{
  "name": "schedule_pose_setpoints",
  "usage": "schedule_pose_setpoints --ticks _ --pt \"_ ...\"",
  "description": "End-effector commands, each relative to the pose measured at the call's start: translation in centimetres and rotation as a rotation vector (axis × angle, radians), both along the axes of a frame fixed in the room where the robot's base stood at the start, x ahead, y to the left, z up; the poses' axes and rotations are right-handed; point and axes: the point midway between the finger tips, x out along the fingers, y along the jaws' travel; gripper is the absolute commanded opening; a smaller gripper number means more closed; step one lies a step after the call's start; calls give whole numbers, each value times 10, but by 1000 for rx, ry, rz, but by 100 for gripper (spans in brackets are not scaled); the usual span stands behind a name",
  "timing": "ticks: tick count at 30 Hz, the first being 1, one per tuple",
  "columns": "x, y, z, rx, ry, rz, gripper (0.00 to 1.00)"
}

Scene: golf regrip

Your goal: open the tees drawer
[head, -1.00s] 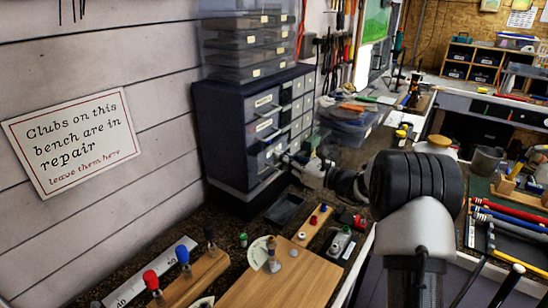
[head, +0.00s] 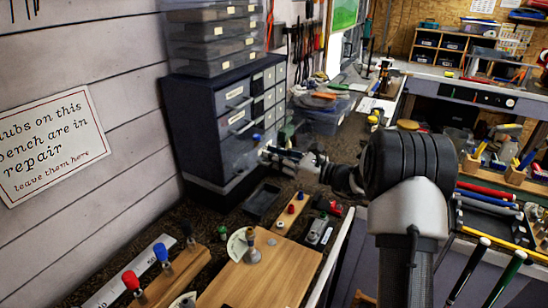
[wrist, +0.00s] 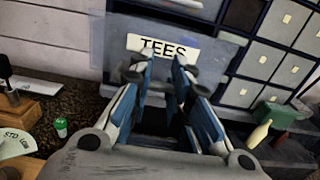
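The tees drawer (wrist: 190,48) bears a white TEES label in the wrist view. In the head view it is the lowest large drawer (head: 233,157) on the left side of the dark blue cabinet, and it looks shut. My gripper (wrist: 160,68) is in front of the drawer, with its two blue-lined fingers apart and the tips just below the label. Nothing shows held between them. In the head view my gripper (head: 264,152) reaches the drawer front from the right. The drawer's handle is hidden behind the fingers, and I cannot tell whether they touch it.
Smaller drawers (wrist: 268,58) are to the right of the tees drawer. A dark tray (head: 262,201) lies on the bench below. A wooden board (head: 262,268), a rack with red and blue caps (head: 165,280) and a red-handled tool (head: 328,205) stand nearer.

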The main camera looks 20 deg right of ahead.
Motion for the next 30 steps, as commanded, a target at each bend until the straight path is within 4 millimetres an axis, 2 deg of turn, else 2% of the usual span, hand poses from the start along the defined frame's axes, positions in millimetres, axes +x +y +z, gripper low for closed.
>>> schedule_pose_setpoints --ticks 2,25,30 --pt "0 0 2 1 -4 0 28" --pt "1 -1 2 1 -5 -3 79" --pt "1 -2 3 1 -5 -4 81"
